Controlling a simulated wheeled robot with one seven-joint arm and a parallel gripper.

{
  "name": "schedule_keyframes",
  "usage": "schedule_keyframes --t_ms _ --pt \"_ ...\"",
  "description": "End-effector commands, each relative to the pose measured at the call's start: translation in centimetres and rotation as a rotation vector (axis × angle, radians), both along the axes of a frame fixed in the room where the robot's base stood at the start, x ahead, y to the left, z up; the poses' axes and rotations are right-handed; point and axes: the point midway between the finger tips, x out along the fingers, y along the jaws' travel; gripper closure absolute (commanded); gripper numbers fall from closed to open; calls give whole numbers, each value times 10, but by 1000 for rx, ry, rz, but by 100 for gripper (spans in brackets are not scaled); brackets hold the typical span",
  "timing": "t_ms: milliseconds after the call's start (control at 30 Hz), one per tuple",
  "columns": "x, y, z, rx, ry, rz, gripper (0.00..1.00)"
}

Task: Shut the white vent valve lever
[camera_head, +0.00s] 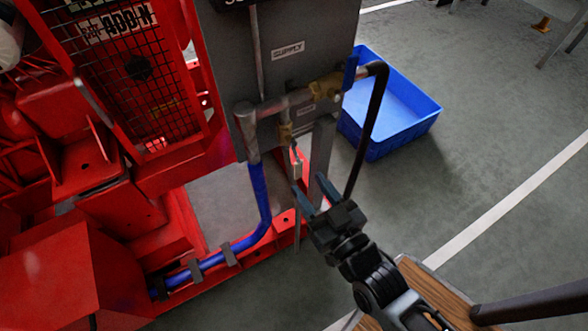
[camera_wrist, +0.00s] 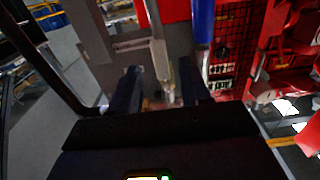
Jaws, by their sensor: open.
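The white vent valve lever (camera_head: 298,164) hangs down beside a small brass valve (camera_head: 286,131) under the horizontal pipe on the grey panel. My gripper (camera_head: 311,189) is open and empty, with its two blue-grey fingers pointing up toward the panel, just below and to the right of the lever. In the wrist view my gripper (camera_wrist: 159,84) has a pale upright piece (camera_wrist: 158,55) between and beyond its fingers. I cannot tell whether that is the lever or the pipe behind it. Contact with the lever cannot be made out.
A larger brass valve with a blue handle (camera_head: 350,73) sits on the pipe's right end. A black hose (camera_head: 372,125) drops close right of my gripper. A blue hose (camera_head: 262,200) runs left. A blue crate (camera_head: 400,130) stands behind. Red machinery (camera_head: 85,265) fills the left.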

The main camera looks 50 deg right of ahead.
Motion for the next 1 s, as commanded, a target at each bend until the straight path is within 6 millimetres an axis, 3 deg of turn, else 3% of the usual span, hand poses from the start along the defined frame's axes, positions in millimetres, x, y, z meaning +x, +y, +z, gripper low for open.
schedule_keyframes --t_ms 500,867,1000 --pt "64 -21 1 0 -1 0 53" --pt "69 -22 1 1 2 1 53" --pt "69 -22 1 0 1 1 66"
